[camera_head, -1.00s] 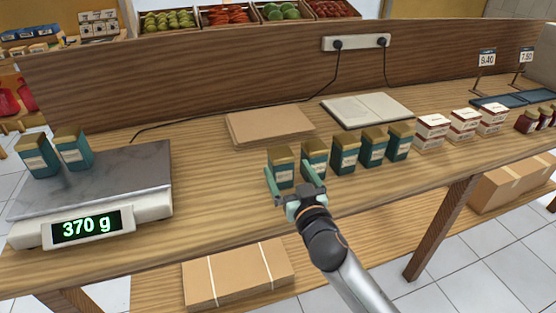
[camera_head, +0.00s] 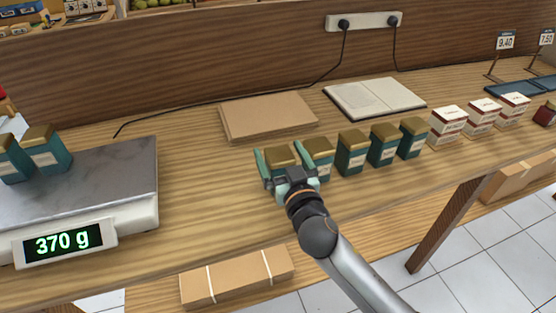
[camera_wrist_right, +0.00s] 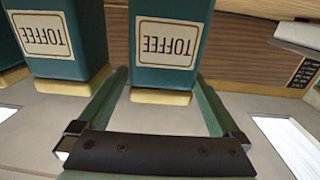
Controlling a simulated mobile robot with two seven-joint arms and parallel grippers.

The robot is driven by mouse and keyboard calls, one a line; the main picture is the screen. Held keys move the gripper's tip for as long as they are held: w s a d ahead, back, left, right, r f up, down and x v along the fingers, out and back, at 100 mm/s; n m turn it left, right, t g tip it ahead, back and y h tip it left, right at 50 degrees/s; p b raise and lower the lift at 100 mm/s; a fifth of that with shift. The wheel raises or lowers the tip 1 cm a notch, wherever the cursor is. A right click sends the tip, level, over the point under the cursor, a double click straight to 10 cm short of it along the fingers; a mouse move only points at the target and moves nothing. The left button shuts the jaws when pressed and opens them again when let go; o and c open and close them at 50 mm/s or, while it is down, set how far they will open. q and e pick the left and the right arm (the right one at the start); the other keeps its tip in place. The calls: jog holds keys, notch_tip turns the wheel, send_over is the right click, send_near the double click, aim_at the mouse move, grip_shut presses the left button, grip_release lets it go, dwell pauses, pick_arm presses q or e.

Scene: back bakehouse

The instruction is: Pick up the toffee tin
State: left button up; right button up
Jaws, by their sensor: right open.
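The leftmost tin of the counter row, a teal toffee tin (camera_head: 283,172) with a gold lid, stands upright. In the right wrist view its label reads TOFFEE, upside down, on the tin (camera_wrist_right: 168,62). My right gripper (camera_head: 284,156) is open, with one finger at each side of this tin; I cannot tell whether they touch it. The gripper partly hides the tin in the head view. A second toffee tin (camera_wrist_right: 65,45) stands close beside one finger, and several alike tins continue to the right (camera_head: 351,152). My left gripper is not in view.
A scale (camera_head: 140,210) reading 370 g stands at the left with two similar tins (camera_head: 47,150) on it. A brown board (camera_head: 268,117) and open book (camera_head: 375,98) lie behind the row. White-and-red boxes (camera_head: 447,126) stand to the right.

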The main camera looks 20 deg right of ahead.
jog(key=shift+s+r, duration=0.1)
jog(key=shift+s, duration=0.05)
jog(key=shift+c, duration=0.2)
jog(key=c, duration=1.4)
jog(key=shift+r, duration=0.1)
